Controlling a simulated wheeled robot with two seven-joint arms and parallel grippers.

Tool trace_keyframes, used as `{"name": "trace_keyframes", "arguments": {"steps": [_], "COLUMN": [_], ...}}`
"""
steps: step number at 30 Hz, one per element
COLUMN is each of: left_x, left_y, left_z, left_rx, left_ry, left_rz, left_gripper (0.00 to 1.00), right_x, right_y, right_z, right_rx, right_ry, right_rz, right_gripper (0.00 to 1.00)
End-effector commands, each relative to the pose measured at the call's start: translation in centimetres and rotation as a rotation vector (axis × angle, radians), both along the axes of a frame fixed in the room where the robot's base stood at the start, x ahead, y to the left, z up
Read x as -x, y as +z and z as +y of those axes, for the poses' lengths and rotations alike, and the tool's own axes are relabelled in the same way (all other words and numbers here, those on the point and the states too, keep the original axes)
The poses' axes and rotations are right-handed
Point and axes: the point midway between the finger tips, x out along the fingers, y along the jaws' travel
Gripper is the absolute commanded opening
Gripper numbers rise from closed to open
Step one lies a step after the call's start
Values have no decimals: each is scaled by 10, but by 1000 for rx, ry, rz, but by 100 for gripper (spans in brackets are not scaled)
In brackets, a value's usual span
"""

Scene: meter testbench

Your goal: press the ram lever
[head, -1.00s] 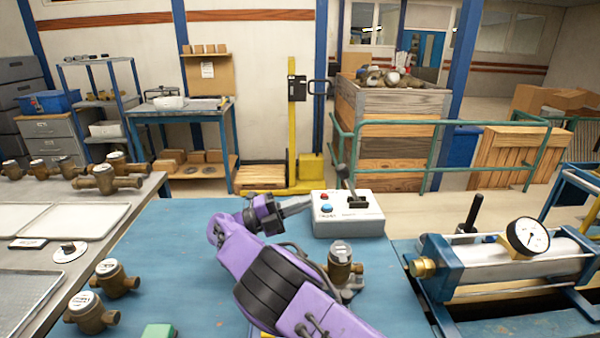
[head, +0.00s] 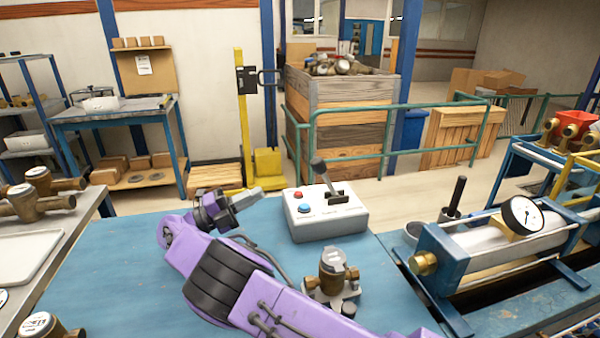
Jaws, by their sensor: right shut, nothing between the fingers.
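The control box (head: 326,224) is white and grey and stands at the back edge of the blue bench. Its lever (head: 326,178) has a black knob and leans up and to the left from a black slot plate. A red button and a blue button (head: 305,208) sit left of the lever. My right gripper (head: 254,194), at the end of a purple arm, is shut and empty. It is in the air left of the box, apart from the lever in the picture. My left gripper is out of view.
A brass meter (head: 333,262) stands on a small fixture in front of the box, beside my arm. A blue test rig with a gauge (head: 522,215) and a black upright handle (head: 457,194) are on the right. The blue bench top (head: 110,265) is mostly clear on the left.

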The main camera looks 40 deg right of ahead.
Motion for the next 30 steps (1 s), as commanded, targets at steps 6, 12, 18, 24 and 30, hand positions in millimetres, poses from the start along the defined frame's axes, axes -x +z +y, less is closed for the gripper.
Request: {"name": "trace_keyframes", "arguments": {"steps": [6,12,18,24,30], "left_x": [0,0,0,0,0], "left_y": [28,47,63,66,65], "left_z": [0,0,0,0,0], "left_rx": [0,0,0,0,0], "left_ry": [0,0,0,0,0], "left_rz": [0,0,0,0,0], "left_gripper": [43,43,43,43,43], "right_x": [16,30,40,44,44], "right_y": [19,30,37,36,36], "right_z": [-42,-82,-110,-120,-120], "right_rx": [-4,-5,-4,-4,-4], "right_ry": [-8,-8,-3,-2,-2], "right_rz": [3,3,3,1,1], "right_gripper": [0,0,0,0,0]}}
